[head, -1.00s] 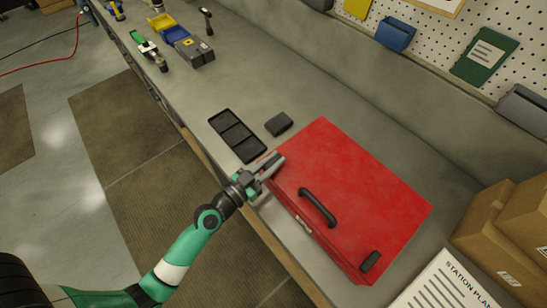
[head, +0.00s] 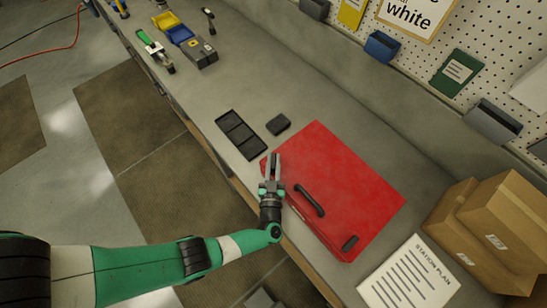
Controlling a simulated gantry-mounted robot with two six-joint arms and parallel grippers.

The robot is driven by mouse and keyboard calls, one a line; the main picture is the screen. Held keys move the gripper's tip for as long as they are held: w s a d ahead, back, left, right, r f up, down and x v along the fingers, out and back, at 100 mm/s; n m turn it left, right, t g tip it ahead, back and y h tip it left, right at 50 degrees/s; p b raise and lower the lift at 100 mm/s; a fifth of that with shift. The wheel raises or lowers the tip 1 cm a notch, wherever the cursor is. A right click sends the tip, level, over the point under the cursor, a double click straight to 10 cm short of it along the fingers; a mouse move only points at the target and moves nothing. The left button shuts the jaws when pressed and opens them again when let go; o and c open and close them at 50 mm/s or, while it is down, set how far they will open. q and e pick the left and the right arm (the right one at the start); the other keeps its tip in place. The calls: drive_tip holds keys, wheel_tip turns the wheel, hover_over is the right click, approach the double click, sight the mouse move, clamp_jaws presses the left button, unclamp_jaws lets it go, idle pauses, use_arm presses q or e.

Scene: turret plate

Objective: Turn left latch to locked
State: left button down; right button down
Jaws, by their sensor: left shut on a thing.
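A red case (head: 345,175) lies closed on the grey workbench, with a black handle (head: 309,201) near its front edge. A dark latch (head: 350,243) shows at the right end of that edge. My left gripper (head: 272,160) is at the left end of the front edge, its fingers pointing toward the back of the bench. It is shut on the left latch, which its fingers cover, so the latch's angle cannot be read. My right gripper is not in view.
A black compartment tray (head: 241,134) and a small dark block (head: 278,123) lie left of the case. A station plan sheet (head: 408,278) lies to its right, with cardboard boxes (head: 490,235) beyond. Tools and bins are at the far end.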

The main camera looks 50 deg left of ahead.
use_arm(q)
drive_tip(key=shift+n+g+y+b, duration=1)
drive_tip(key=shift+n+g+b, duration=0.1)
drive_tip(key=shift+g, duration=0.6)
drive_tip(key=shift+r+n+y, duration=0.1)
drive_tip(key=shift+n+y, duration=0.2)
drive_tip(key=c, duration=0.8)
unclamp_jaws()
drive_tip(key=v, duration=1.1)
drive_tip(key=shift+s+d+b, duration=0.15)
drive_tip(key=shift+d+b, duration=0.2)
drive_tip(key=shift+b, duration=0.05)
